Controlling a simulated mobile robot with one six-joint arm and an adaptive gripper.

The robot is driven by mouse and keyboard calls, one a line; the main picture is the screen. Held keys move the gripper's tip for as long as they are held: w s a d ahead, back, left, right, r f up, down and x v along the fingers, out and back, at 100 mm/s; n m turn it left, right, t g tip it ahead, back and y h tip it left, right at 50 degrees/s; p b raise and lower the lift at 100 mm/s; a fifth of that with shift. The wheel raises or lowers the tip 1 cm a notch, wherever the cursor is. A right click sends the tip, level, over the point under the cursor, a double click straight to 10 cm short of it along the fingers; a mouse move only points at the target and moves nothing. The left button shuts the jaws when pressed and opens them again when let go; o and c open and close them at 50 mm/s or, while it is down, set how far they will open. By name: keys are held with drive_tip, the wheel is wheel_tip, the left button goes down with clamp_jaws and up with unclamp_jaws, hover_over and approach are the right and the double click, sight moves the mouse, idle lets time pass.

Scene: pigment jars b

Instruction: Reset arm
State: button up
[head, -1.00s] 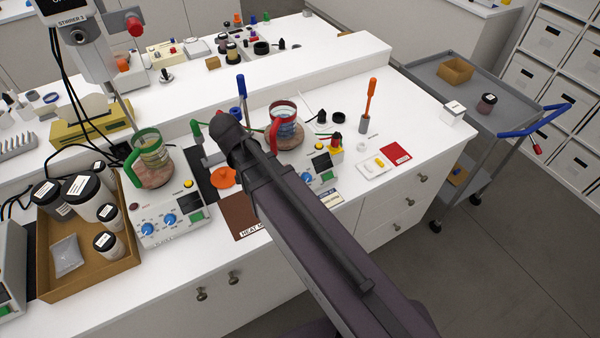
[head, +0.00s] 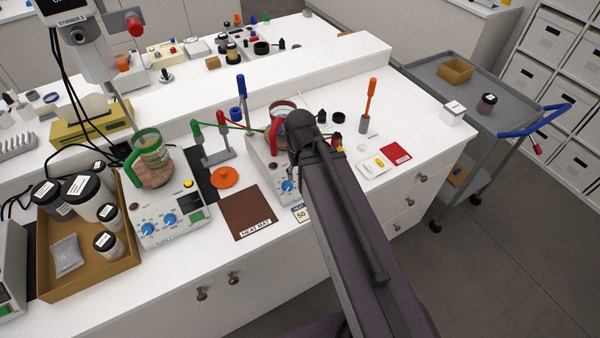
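My arm (head: 345,215) reaches up from the bottom right over the front edge of the bench. Its dark rounded end (head: 301,124) is in front of the right stirrer hotplate (head: 262,163) and partly covers it and its red-handled beaker (head: 283,106). My gripper does not show; it is hidden behind the arm or out of the frame. What it holds, if anything, cannot be seen.
The left hotplate (head: 171,223) bears a green-handled beaker (head: 150,152). A brown heat mat (head: 247,213) and an orange disc (head: 225,178) lie between the hotplates. A tray of jars (head: 118,265) stands left. A grey cart (head: 420,72) is at the right.

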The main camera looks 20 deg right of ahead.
wheel_tip(320, 180, down, 4)
drive_tip(key=b, duration=0.4)
idle(1.6)
drive_tip(key=shift+c, duration=0.5)
